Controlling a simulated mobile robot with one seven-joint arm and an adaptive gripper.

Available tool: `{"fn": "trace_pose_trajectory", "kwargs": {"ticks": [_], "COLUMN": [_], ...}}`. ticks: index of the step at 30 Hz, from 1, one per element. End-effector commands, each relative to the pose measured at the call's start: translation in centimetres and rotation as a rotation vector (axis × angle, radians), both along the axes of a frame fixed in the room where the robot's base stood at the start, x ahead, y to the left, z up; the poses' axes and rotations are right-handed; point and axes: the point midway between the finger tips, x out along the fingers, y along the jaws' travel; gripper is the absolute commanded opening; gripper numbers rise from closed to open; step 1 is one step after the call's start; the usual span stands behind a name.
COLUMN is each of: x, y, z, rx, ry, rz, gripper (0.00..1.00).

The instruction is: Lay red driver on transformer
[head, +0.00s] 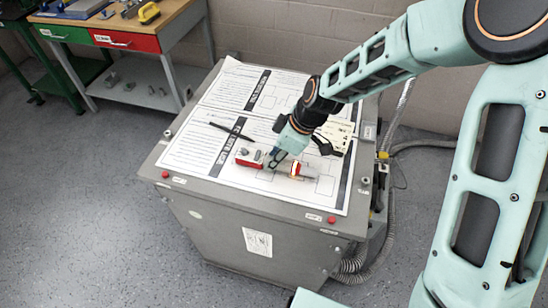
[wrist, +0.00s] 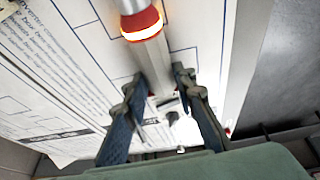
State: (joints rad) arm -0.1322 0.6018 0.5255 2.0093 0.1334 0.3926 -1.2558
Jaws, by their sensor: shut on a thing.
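The transformer (head: 255,235) is a grey cabinet with printed sheets (head: 195,150) spread over its top. My gripper (head: 274,163) is low over the front part of that top. It is shut on the red driver (head: 297,168), a grey piece with a red and pale yellow collar. In the wrist view the driver's grey shaft (wrist: 152,60) runs between the fingers, with a glowing red-orange collar (wrist: 142,25) farther out. The driver lies roughly level, close above or on the sheets; I cannot tell if it touches. The fingers hide part of the shaft.
A black stick (head: 231,131) and a black tool (head: 325,145) lie on the sheets. Hoses (head: 352,262) hang at the right side. A workbench (head: 160,20) stands at the upper left.

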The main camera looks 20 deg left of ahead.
Motion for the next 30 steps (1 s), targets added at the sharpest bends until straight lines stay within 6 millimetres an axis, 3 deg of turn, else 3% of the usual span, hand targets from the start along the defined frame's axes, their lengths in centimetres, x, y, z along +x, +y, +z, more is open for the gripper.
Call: {"fn": "trace_pose_trajectory", "kwargs": {"ticks": [5,16,30], "x": [-0.1,-0.2,-0.1], "y": [-0.2,-0.1,-3.3], "z": [-0.3,-0.6,6.5], "rx": [-0.002,-0.003,-0.001], "ry": [0.004,0.005,0.001], "rz": [0.0,0.0,-0.004], "gripper": [0.42,0.42,0.42]}}
